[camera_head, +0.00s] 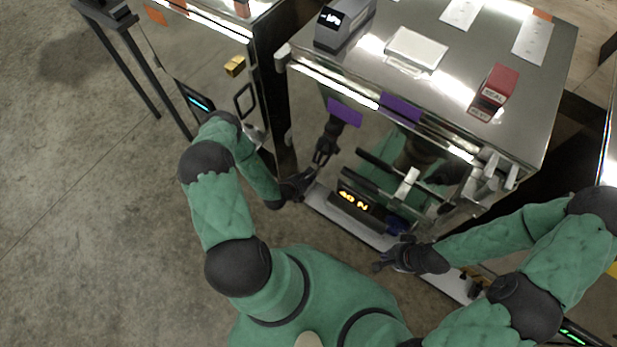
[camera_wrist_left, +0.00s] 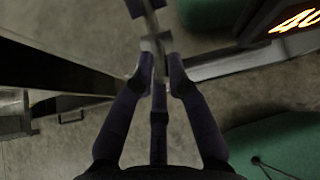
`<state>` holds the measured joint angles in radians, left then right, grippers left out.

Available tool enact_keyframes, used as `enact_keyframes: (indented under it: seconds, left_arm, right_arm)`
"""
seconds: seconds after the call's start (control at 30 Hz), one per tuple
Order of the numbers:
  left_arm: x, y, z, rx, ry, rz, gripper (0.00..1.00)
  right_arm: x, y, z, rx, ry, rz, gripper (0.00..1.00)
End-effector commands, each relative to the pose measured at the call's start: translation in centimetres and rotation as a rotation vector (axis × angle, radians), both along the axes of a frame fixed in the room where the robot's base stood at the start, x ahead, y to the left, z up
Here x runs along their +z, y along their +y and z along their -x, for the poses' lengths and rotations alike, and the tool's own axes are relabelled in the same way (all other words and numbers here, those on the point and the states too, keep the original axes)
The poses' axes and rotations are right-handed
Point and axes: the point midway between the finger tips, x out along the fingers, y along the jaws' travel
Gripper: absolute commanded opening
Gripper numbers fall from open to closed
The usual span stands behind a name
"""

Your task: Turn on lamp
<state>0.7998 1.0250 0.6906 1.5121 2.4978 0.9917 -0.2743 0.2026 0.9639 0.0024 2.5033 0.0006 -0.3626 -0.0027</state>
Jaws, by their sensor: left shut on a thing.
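I cannot pick out a lamp for certain in either view. In the head view my left gripper (camera_head: 312,178) is at the left end of the pale rail below the mirror-like trailer front. In the left wrist view its fingers (camera_wrist_left: 160,62) are closed together on a thin grey metal part (camera_wrist_left: 151,42); what this part belongs to is unclear. My right gripper (camera_head: 378,262) is in front of the pale rail, apart from the trailer; its fingers are too small to read. A dark box with orange lit characters (camera_head: 353,201) stands between the two grippers.
The metal trailer top (camera_head: 535,105) carries a grey device (camera_head: 345,22), a white panel (camera_head: 416,50) and a red box (camera_head: 495,90). Purple labels (camera_head: 344,111) mark its front, which reflects my arms. Another metal trailer (camera_head: 228,18) stands left. Concrete floor (camera_head: 80,220) is clear at left.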

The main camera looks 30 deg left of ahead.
Motion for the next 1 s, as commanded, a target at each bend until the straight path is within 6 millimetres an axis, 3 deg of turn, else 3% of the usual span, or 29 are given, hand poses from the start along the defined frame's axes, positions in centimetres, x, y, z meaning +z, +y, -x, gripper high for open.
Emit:
enact_keyframes:
  seconds: [0.13, 0.17, 0.2, 0.63, 1.0]
  left_arm:
    - [-0.2, -0.8, 0.4, -0.011, 0.01, 0.01, 0.0]
    - [-0.2, -0.8, 0.4, -0.011, 0.01, 0.01, 0.25]
    - [-0.2, -0.8, 0.4, -0.011, 0.01, 0.01, 0.36]
    - [0.3, -0.2, 0.6, -0.004, 0.003, 0.004, 0.37]
    - [3.8, 0.6, 5.3, -0.001, 0.005, 0.004, 0.37]
  right_arm:
    - [0.0, 0.0, 0.0, 0.0, 0.0, 0.0, 0.0]
    - [0.0, 0.0, 0.0, 0.0, 0.0, 0.0, 0.0]
    - [0.0, 0.0, 0.0, 0.0, 0.0, 0.0, 0.0]
    - [0.0, 0.0, 0.0, 0.0, 0.0, 0.0, 0.0]
    - [0.0, 0.0, 0.0, 0.0, 0.0, 0.0, 0.0]
